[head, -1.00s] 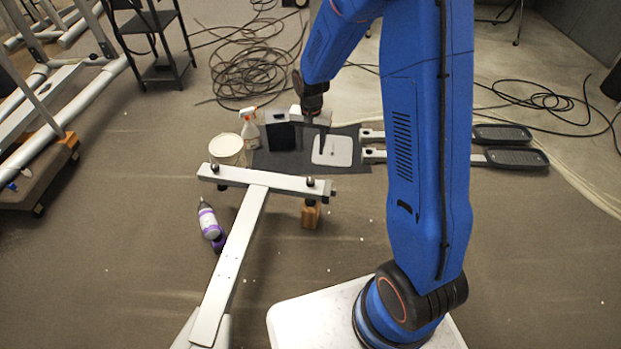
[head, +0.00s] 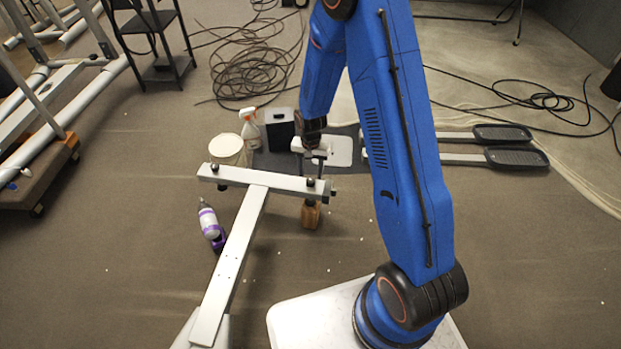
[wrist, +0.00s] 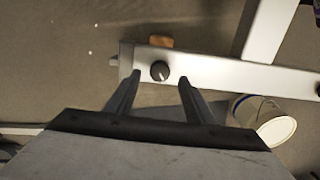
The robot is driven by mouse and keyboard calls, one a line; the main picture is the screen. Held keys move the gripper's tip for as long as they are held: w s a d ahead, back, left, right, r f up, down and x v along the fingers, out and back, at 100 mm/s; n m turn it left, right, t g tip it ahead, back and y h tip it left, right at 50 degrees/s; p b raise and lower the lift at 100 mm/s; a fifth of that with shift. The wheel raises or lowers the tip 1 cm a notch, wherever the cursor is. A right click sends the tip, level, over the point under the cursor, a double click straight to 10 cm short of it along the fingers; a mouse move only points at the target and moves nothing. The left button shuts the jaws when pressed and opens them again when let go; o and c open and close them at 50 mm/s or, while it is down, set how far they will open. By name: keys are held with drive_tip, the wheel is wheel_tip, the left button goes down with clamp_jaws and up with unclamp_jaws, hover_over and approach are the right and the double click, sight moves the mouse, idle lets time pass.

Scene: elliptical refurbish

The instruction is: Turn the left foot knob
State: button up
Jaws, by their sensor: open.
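A pale crossbar (head: 262,181) of the machine frame bears a dark round knob (head: 310,182) near its right end and another (head: 215,168) near its left end. My gripper (head: 320,172) is at the right-end knob, on its far side. In the wrist view, that same knob (wrist: 159,70) appears between the tips of my open, empty fingers (wrist: 160,79). The fingers look just short of the knob; contact cannot be made out. The other knob (wrist: 318,89) shows at the right edge of the wrist view.
A wooden block (head: 310,214) stands under the crossbar's right end. A white bucket (head: 227,150), spray bottle (head: 250,130) and dark mat (head: 270,162) are behind it. Two pedals (head: 515,158) lie at right.

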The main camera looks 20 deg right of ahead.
sight(311, 180)
drive_tip(key=shift+f, duration=2)
drive_tip(key=c, duration=1.1)
